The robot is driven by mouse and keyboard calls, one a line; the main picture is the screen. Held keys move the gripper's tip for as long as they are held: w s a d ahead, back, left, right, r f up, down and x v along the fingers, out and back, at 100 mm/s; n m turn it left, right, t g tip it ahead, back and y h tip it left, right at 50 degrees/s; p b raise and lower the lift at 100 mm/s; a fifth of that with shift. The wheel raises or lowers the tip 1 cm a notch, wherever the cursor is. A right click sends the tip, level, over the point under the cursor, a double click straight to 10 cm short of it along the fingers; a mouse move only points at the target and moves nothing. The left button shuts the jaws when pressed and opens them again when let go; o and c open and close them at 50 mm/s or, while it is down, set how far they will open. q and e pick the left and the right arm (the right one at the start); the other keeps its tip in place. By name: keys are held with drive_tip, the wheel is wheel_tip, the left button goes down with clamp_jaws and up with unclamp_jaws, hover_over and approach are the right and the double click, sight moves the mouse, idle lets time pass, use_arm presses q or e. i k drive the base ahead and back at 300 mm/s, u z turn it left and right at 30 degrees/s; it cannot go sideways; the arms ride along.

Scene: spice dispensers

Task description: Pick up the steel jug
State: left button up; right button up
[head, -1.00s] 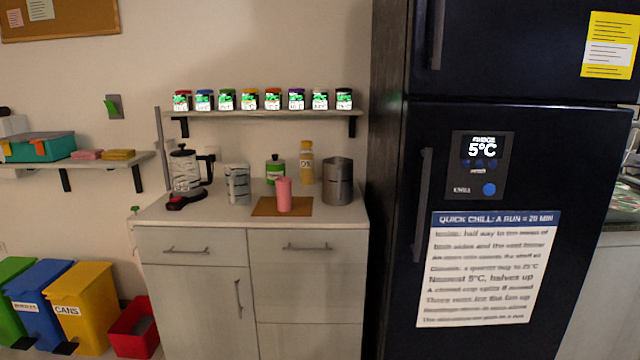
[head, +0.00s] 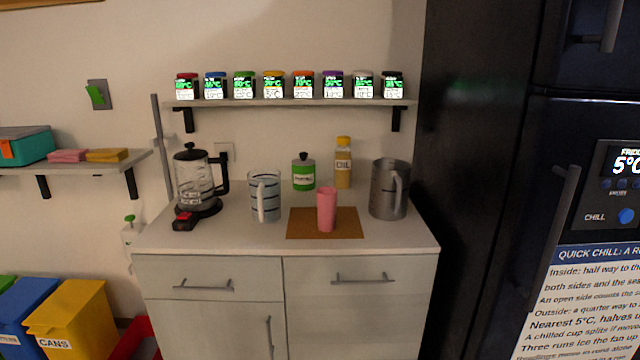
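The steel jug (head: 385,190) is a grey metal jug standing upright at the right end of the counter, near the fridge. Its handle faces the front and slightly right. A clear measuring jug (head: 266,190) with dark bands and a pale handle stands left of centre on the counter. Neither of my grippers shows in the head view.
A pink cup (head: 326,209) stands on a brown mat (head: 300,228) left of the steel jug. An oil bottle (head: 343,165), a green bottle (head: 303,174) and a glass kettle (head: 194,178) stand behind or left. A shelf (head: 290,102) with several spice jars hangs above. The dark fridge (head: 475,180) borders the right.

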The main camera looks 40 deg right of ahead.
sight(389, 194)
drive_tip(key=z, duration=0.2)
drive_tip(key=i, duration=1.1)
drive_tip(key=z, duration=0.6)
